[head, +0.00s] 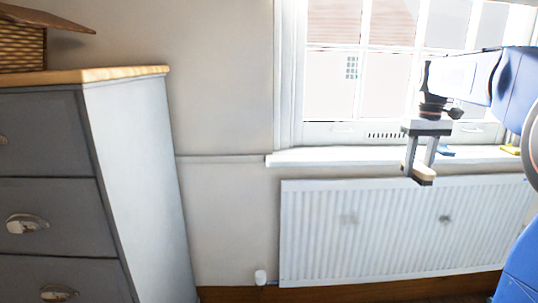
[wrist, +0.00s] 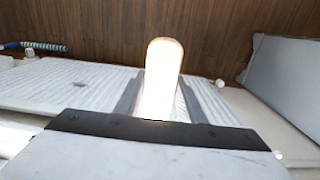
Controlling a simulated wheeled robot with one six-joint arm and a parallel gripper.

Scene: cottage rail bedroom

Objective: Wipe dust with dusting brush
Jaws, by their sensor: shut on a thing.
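My gripper (head: 418,168) hangs in front of the window, at the sill and just above the radiator's top. It is shut on the dusting brush (head: 425,173), which shows as a small pale wooden piece with a dark underside. In the wrist view the brush's pale rounded wooden body (wrist: 162,72) sticks out between the two fingers; its bristles are hidden there. The right patch lies below the gripper. The brush appears apart from both patches.
A white windowsill (head: 330,156) runs above the radiator, with a blue item (head: 445,151) and a yellow item (head: 510,149) on it. A grey chest of drawers (head: 140,180) stands at left, with a wicker basket (head: 22,50) on top. A striped rod (wrist: 42,46) shows near the wooden floor.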

